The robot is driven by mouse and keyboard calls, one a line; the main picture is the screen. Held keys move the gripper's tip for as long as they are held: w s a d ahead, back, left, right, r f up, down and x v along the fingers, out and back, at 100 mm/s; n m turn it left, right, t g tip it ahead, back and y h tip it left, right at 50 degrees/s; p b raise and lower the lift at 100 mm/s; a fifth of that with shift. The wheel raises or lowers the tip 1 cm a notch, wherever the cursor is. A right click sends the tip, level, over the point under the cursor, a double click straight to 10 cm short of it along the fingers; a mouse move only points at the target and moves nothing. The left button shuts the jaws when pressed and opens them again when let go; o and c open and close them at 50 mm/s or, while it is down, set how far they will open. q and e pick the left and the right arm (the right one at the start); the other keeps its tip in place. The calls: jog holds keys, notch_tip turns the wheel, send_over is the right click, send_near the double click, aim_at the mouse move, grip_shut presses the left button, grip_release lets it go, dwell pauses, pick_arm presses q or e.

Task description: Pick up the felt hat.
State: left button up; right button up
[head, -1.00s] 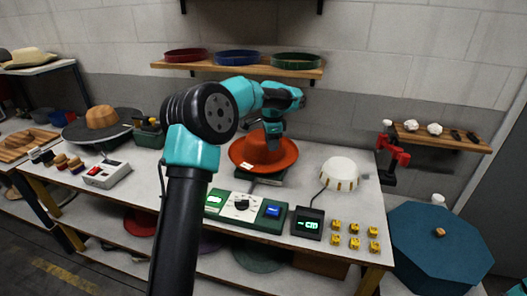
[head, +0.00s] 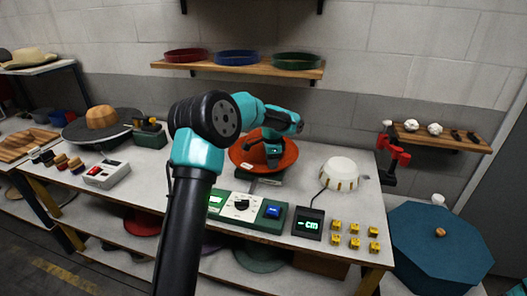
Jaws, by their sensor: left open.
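The orange felt hat (head: 285,163), with a wide brim, sits on a dark green stand in the middle of the bench. My left gripper (head: 273,161) is open and pointing down at the hat's crown. The gripper covers much of the crown, so I cannot tell whether its fingers touch the felt. A small pale tag (head: 247,166) shows on the front left of the brim. My right gripper is not in view.
A green control box (head: 242,207) and a small display (head: 308,224) stand in front of the hat. A white dome (head: 341,170) and several yellow blocks are at the right. A shelf (head: 235,68) with coloured hoops hangs behind.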

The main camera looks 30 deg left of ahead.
pick_arm(q)
notch_tip(320, 180, down, 4)
jog(key=shift+f, duration=0.1)
dwell(0.5)
grip_shut()
